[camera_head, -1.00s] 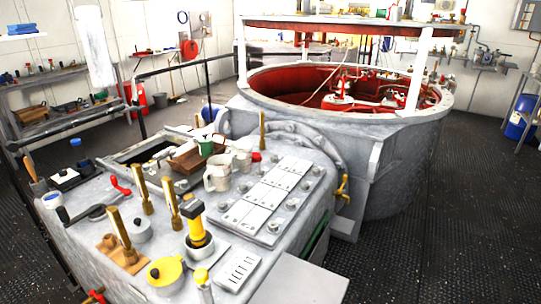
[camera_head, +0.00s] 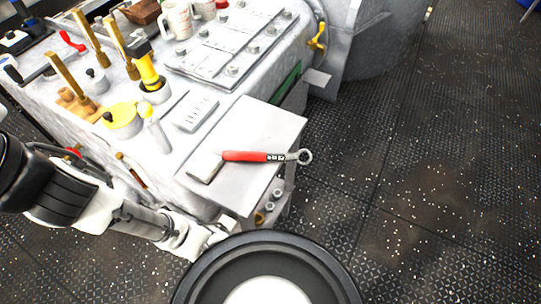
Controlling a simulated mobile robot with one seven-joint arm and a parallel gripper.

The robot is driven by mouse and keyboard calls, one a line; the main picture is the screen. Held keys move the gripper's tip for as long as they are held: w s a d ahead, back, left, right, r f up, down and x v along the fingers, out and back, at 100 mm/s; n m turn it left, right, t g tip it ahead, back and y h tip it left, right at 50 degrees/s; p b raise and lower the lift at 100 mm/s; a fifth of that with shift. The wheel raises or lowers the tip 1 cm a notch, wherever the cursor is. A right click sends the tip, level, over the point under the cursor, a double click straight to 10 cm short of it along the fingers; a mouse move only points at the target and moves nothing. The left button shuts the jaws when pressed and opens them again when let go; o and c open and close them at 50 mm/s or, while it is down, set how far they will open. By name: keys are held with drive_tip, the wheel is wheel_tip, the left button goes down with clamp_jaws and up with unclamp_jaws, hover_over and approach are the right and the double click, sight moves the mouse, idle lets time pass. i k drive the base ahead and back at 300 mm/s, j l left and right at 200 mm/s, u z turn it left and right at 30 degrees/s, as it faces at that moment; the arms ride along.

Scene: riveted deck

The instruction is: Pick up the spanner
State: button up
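The spanner (camera_head: 265,157) has a red handle and a grey ring end. It lies flat on a pale grey shelf (camera_head: 258,124) that juts from the side of the grey machine. Its handle points left and its ring end reaches past the shelf's right edge. My arm comes in from the lower left, below the shelf. The end of the arm (camera_head: 200,240) is at the bottom, apart from the spanner and partly hidden behind a round black part of my body. The gripper's fingers cannot be made out.
The machine top (camera_head: 215,85) holds a yellow-lidded pot (camera_head: 122,118), a yellow-and-black tool (camera_head: 148,68), upright brass rods and white mugs (camera_head: 176,20). A small flat grey block (camera_head: 205,166) lies on the shelf left of the spanner. The dark riveted floor (camera_head: 440,150) on the right is clear.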

sight(228, 154)
drive_tip(key=u, duration=0.45)
drive_tip(key=l+u, duration=0.15)
drive_tip(key=u, duration=0.25)
drive_tip(key=l+u, duration=0.15)
drive_tip(key=u, duration=0.25)
drive_tip(key=l+u, duration=0.2)
drive_tip(key=u, duration=0.2)
drive_tip(key=k+l+u, duration=0.15)
drive_tip(key=l+u, duration=0.15)
drive_tip(key=k+l+u, duration=0.2)
drive_tip(key=l+u, duration=0.15)
drive_tip(key=l, duration=0.15)
drive_tip(key=k+l+u, duration=0.1)
drive_tip(key=k+l, duration=0.2)
drive_tip(key=l, duration=0.15)
drive_tip(key=k+l, duration=0.3)
drive_tip(key=l, duration=0.15)
drive_tip(key=k+l+u, duration=0.15)
drive_tip(key=k+l, duration=0.2)
drive_tip(key=l, duration=0.1)
